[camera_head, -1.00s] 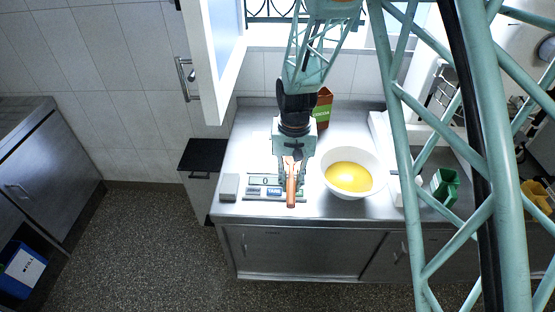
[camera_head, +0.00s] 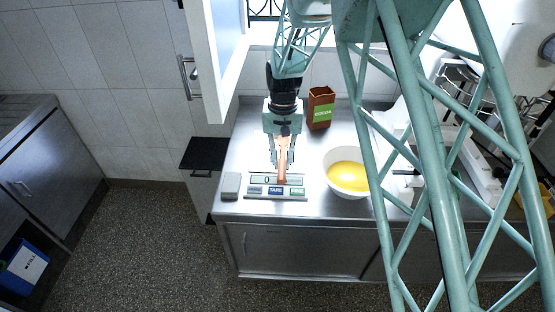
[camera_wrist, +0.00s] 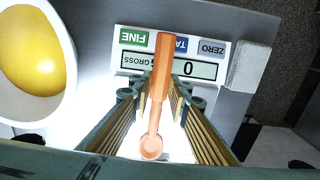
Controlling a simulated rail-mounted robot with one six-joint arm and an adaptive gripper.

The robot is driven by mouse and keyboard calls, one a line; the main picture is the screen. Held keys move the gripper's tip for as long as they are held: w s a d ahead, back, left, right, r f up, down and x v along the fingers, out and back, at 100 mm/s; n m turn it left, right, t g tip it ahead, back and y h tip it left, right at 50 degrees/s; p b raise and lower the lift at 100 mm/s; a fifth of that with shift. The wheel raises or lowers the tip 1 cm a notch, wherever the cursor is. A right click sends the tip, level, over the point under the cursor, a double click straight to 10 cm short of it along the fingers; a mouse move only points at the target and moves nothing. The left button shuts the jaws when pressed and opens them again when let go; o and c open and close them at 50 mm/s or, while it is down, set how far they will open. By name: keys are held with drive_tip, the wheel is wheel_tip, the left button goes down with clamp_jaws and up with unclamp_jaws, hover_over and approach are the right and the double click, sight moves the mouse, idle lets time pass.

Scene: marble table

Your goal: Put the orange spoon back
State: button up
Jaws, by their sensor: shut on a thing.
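The orange spoon (camera_head: 283,164) is held in my gripper (camera_head: 281,158), above the scale on the counter. In the wrist view the spoon (camera_wrist: 161,68) lies lengthwise between the two fingers of my gripper (camera_wrist: 160,95), its handle toward the scale's buttons and its small round bowl toward the palm. The fingers are shut on it. The digital scale (camera_head: 258,190) shows 0 and has coloured buttons; its panel also shows in the wrist view (camera_wrist: 200,71). The spoon and fingers hide part of the display and plate.
A white bowl (camera_head: 331,157) with yellow liquid stands right of the scale. A brown cocoa box (camera_head: 320,107) stands behind it. A small grey block (camera_head: 231,185) lies left of the scale. The steel counter (camera_head: 238,150) is bare at left; an open cabinet door (camera_head: 213,60) hangs above.

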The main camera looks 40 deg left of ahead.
drive_tip(key=shift+w+a+f, duration=0.1)
drive_tip(key=shift+w+a, duration=0.4)
drive_tip(key=shift+a, duration=0.15)
drive_tip(key=shift+w+a+f, duration=0.1)
drive_tip(key=shift+w+a, duration=0.35)
drive_tip(key=shift+a, duration=0.2)
drive_tip(key=shift+a, duration=0.1)
drive_tip(key=shift+w+a, duration=0.5)
drive_tip(key=shift+a, duration=0.15)
drive_tip(key=shift+f, duration=1.6)
drive_tip(key=o, duration=1)
drive_tip(key=shift+f, duration=0.1)
drive_tip(key=shift+f, duration=0.15)
wheel_tip(320, 180, up, 14)
drive_tip(key=shift+w+f+p, duration=0.1)
drive_tip(key=shift+p, duration=0.25)
